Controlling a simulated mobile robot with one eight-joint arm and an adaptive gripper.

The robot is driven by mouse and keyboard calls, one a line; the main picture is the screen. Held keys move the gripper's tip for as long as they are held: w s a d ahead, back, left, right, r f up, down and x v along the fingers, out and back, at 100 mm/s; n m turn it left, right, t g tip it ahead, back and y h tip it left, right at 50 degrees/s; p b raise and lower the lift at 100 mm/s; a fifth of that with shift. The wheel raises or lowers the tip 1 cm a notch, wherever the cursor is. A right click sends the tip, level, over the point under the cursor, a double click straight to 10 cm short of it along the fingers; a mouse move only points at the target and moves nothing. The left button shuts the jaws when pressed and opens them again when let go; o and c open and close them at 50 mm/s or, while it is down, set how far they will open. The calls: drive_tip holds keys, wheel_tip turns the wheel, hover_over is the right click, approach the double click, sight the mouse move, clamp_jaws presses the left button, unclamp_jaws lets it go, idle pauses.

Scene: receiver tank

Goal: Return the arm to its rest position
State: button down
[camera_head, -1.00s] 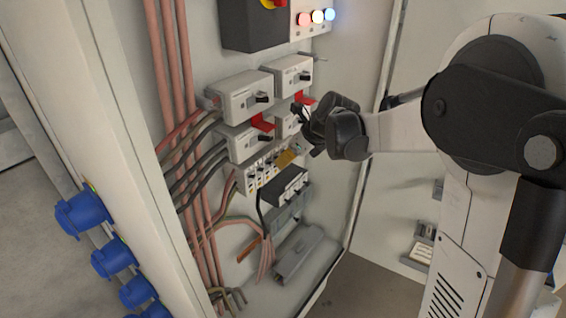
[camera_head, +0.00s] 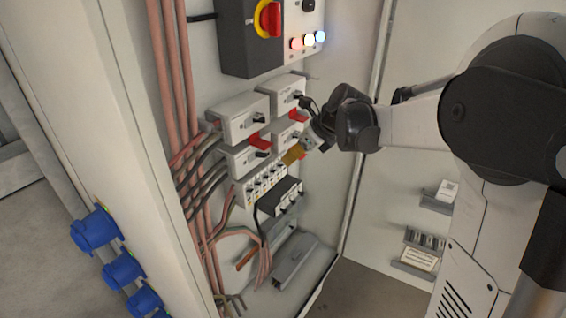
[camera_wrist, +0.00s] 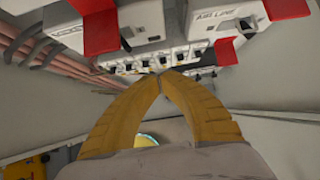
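My gripper (camera_head: 293,154) is in front of the open cabinet, near the row of small breakers (camera_head: 265,184), below and beside the white boxes with red flaps. In the wrist view its two yellow fingers (camera_wrist: 160,76) meet at their tips, with nothing visible between the tips. The fingers appear to point at the breaker row (camera_wrist: 150,60). My white arm reaches in from the right, bent and extended towards the cabinet, with the dark wrist close to the lower right white box.
White boxes (camera_head: 240,117) with black knobs and red flaps stick out of the panel. Above are a red rotary switch (camera_head: 270,18) and lit lamps (camera_head: 309,40). Blue sockets (camera_head: 95,231) line the left edge. Small shelves (camera_head: 415,262) are on the right wall.

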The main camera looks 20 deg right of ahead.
drive_tip(key=shift+s+d+r, duration=0.2)
drive_tip(key=shift+s+r, duration=0.1)
drive_tip(key=shift+r, duration=0.3)
drive_tip(key=shift+w, duration=0.1)
drive_tip(key=s+a+f+n+h+b, duration=0.2)
drive_tip(key=s+f+n+b, duration=0.8)
drive_tip(key=s+n, duration=0.3)
drive_tip(key=s+a+f+n+t+h+b, duration=0.1)
drive_tip(key=s+a+f+n+h+b, duration=0.1)
drive_tip(key=s+f+n+b, duration=0.9)
drive_tip(key=s+n, duration=0.3)
drive_tip(key=n, duration=0.1)
drive_tip(key=shift+s+a+f, duration=0.15)
drive_tip(key=shift+a+f, duration=0.15)
drive_tip(key=shift+f, duration=0.05)
